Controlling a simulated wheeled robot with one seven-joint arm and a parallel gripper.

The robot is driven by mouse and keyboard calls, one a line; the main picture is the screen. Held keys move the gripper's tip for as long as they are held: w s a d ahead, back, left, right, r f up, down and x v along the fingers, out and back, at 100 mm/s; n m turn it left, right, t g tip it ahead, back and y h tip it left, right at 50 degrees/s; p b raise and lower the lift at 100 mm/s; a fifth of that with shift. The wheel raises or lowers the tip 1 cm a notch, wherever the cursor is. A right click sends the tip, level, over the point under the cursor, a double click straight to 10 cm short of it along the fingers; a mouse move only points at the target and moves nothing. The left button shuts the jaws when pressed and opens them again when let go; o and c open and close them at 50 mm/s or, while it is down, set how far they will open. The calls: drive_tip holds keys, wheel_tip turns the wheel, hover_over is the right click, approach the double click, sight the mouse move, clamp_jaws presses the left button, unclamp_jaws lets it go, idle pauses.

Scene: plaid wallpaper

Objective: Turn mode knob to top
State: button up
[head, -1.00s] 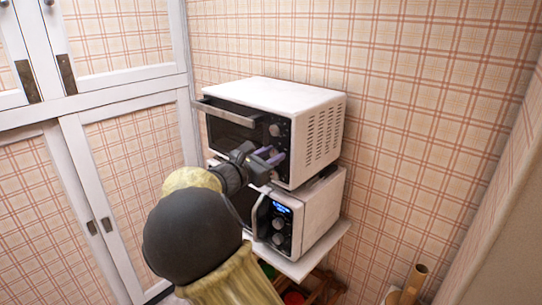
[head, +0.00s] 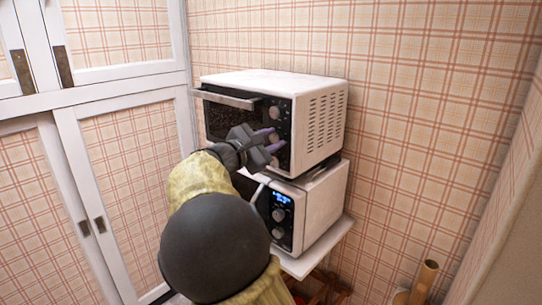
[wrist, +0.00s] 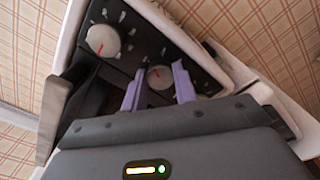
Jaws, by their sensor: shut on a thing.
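A white toaster oven (head: 325,125) with a black front panel stands on top of a second appliance. Its panel carries round pale knobs in a column. My gripper (head: 271,140) has purple fingers either side of the middle knob (head: 275,138); the fingers and the knob also show in the wrist view (wrist: 160,76). I am shut on this knob. Its red mark tilts toward the upper left in the wrist view. The upper knob (head: 274,112) is free; it shows larger in the wrist view (wrist: 103,40), with a red mark.
The toaster oven's handle (head: 228,99) juts out left of the knobs. Below stands a white microwave (head: 325,210) with a blue display and its door ajar. Both are on a white shelf (head: 320,250). White cabinets (head: 95,150) are at the left; plaid wall lies to the right.

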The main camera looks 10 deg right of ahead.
drive_tip(key=m+b, duration=0.2)
drive_tip(key=b, duration=0.1)
drive_tip(key=m+b, duration=0.2)
drive_tip(key=b, duration=0.1)
drive_tip(key=shift+f, duration=0.35)
drive_tip(key=m+b, duration=0.2)
drive_tip(key=b, duration=0.1)
drive_tip(key=shift+r+m, duration=0.25)
drive_tip(key=shift+m, duration=0.05)
drive_tip(key=o, duration=1)
drive_tip(key=shift+r, duration=0.1)
drive_tip(key=shift+c, duration=0.2)
drive_tip(key=shift+s+a, duration=0.1)
drive_tip(key=shift+a, duration=0.05)
drive_tip(key=b+v, duration=0.3)
drive_tip(key=v, duration=1.4)
